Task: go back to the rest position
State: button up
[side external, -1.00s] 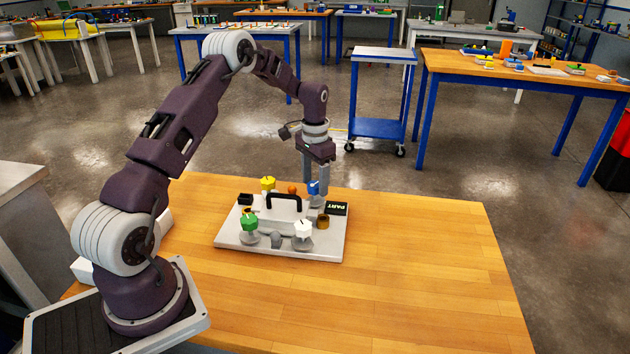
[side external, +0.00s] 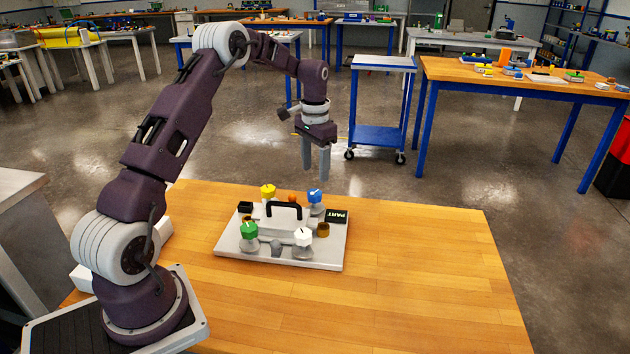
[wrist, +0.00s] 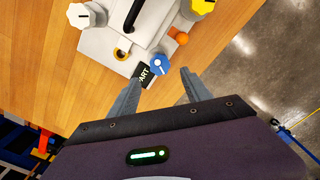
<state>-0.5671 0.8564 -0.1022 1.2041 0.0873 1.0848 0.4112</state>
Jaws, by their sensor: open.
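My gripper (side external: 316,172) is open and empty, raised in the air above the far edge of the resin bath. Its two grey fingers also show in the wrist view (wrist: 158,88), apart, with the blue knob (wrist: 160,64) beyond and between them. The resin bath (side external: 232,246) is a light grey plate on the wooden table. It carries a white lid with a black handle (side external: 284,206), and the blue knob (side external: 315,196), a yellow knob (side external: 268,190), a green knob (side external: 249,230) and a white knob (side external: 303,236) around it. The gripper touches none of them.
The wooden table (side external: 420,270) is clear to the right. A blue cart (side external: 378,130) and another workbench (side external: 520,78) stand behind, across open floor.

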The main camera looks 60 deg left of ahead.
jog(key=s+d+r+t+y, duration=0.1)
jog(key=s+d+r, duration=0.4)
jog(key=d+r, duration=0.35)
jog(key=s+d+r+t, duration=0.2)
jog(key=s+d+r, duration=0.3)
jog(key=d+r, duration=0.3)
jog(key=s+d+t, duration=0.1)
jog(key=s+d, duration=0.2)
jog(key=s, duration=0.4)
jog(key=s+d, duration=0.2)
jog(key=s, duration=0.5)
jog(key=s+d+t+h, duration=0.1)
jog(key=s+d, duration=0.2)
jog(key=s, duration=0.4)
jog(key=shift+d+m+t, duration=0.3)
jog(key=shift+d, duration=0.05)
